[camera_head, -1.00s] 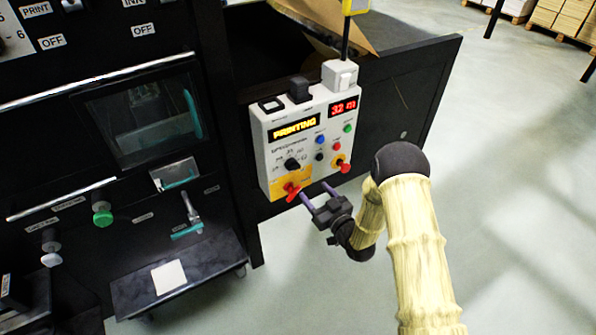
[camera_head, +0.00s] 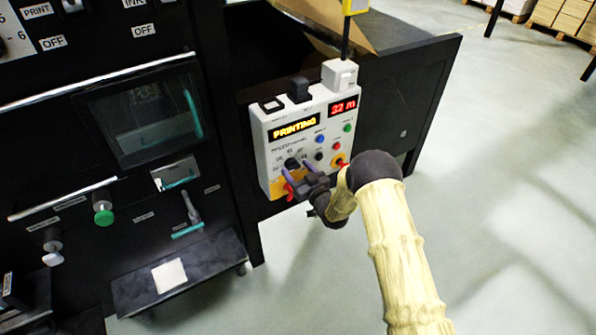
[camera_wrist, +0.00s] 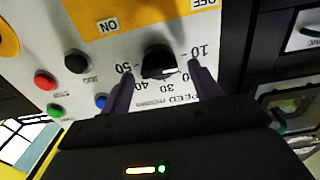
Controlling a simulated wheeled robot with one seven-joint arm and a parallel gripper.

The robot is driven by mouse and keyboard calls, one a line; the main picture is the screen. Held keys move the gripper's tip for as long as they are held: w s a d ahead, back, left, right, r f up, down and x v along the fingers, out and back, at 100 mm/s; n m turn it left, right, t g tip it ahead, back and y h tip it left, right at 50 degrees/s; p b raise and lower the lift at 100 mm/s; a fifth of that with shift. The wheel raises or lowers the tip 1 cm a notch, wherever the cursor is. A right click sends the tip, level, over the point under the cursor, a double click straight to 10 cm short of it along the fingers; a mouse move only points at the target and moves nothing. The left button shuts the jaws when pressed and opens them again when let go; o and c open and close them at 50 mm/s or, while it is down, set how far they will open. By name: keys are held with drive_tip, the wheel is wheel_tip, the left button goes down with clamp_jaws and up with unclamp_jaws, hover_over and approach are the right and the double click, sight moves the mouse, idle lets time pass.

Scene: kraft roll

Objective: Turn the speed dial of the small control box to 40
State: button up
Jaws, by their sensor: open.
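The small control box (camera_head: 262,150) is white and hangs on the dark machine frame. Its speed dial (camera_head: 291,164) is a black knob at the lower left of its face, above a yellow plate with a red switch. In the wrist view the dial (camera_wrist: 159,62) is upside down, with a scale from 10 to 50 around it; I cannot tell its exact setting. My gripper (camera_head: 298,171) is open at the box's face. In the wrist view its fingers (camera_wrist: 163,88) stand either side of the dial's lower edge, with gaps; contact is not visible.
The yellow ON/OFF plate (camera_wrist: 125,14) lies close beyond the dial. Several coloured buttons sit beside it, including a red one (camera_wrist: 45,80) and a black one (camera_wrist: 77,61). The box's displays read PRINTING (camera_head: 294,128) and 32 m (camera_head: 343,107). Open floor (camera_head: 490,220) lies right.

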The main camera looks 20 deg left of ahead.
drive_tip(key=shift+c, duration=0.2)
drive_tip(key=c, duration=0.9)
drive_tip(key=shift+c, duration=0.2)
drive_tip(key=shift+f+m, duration=0.1)
drive_tip(key=shift+m, duration=0.3)
drive_tip(key=m+b, duration=0.1)
drive_tip(key=m, duration=0.1)
drive_tip(key=m+b, duration=0.2)
drive_tip(key=m, duration=0.1)
drive_tip(key=shift+w+d+f, duration=0.1)
drive_tip(key=shift+d, duration=0.1)
drive_tip(key=shift+f+m+b, duration=0.2)
drive_tip(key=shift+m+b, duration=2.35)
drive_tip(key=shift+m, duration=2.75)
drive_tip(key=shift+f+m+b, duration=0.15)
drive_tip(key=shift+m+b, duration=2.4)
drive_tip(key=shift+m, duration=2.75)
